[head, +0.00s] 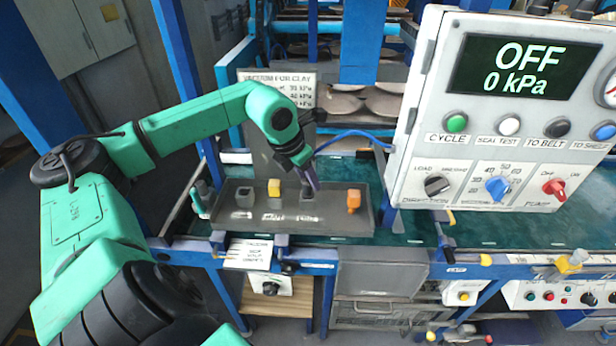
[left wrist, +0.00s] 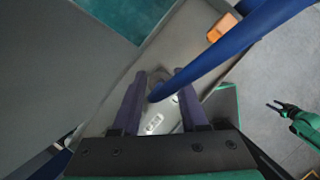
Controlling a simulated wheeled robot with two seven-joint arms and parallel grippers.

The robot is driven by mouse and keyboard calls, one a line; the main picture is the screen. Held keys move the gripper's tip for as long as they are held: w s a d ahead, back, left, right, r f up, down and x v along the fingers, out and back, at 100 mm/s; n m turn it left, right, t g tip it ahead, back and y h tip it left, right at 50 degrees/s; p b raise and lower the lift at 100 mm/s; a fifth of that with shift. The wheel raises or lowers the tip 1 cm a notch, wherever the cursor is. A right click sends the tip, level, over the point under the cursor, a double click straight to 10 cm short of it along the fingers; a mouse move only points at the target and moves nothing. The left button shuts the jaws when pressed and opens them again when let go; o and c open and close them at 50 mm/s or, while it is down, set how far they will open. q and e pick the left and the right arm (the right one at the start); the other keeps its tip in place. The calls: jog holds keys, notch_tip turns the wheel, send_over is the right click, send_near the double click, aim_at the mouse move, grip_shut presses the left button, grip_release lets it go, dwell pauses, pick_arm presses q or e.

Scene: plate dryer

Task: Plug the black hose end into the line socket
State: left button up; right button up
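My left gripper (head: 312,178) points down over the grey tray (head: 262,226) on the bench, at a dark fitting (head: 307,194). In the left wrist view its two fingers (left wrist: 160,100) stand apart, one on each side of a grey round piece (left wrist: 156,78). The blue hose (head: 345,136) runs from the control box to this gripper. In the left wrist view the hose (left wrist: 225,50) comes down between the fingers. The fingers hide the hose end, and contact with it is unclear. My right gripper (left wrist: 279,106) is open and empty, away to the right in that view.
The tray also holds a grey block (head: 245,197), a yellow block (head: 274,187) and an orange fitting (head: 353,201). The white control box (head: 425,165) stands close on the right; its display (head: 522,68) reads OFF, 0 kPa. A sign (head: 300,88) stands behind the arm.

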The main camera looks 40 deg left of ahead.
pick_arm(q)
jog(key=shift+o, duration=1.3)
jog(key=shift+s+a+r+b, duration=0.1)
jog(key=shift+s+r+b, duration=0.1)
jog(key=shift+r+b, duration=0.3)
jog(key=b+v, duration=0.2)
jog(key=v, duration=0.1)
jog(key=shift+r, duration=0.1)
jog(key=v, duration=1)
jog(key=shift+r+b, duration=0.25)
jog(key=shift+b, duration=0.2)
jog(key=shift+f, duration=0.1)
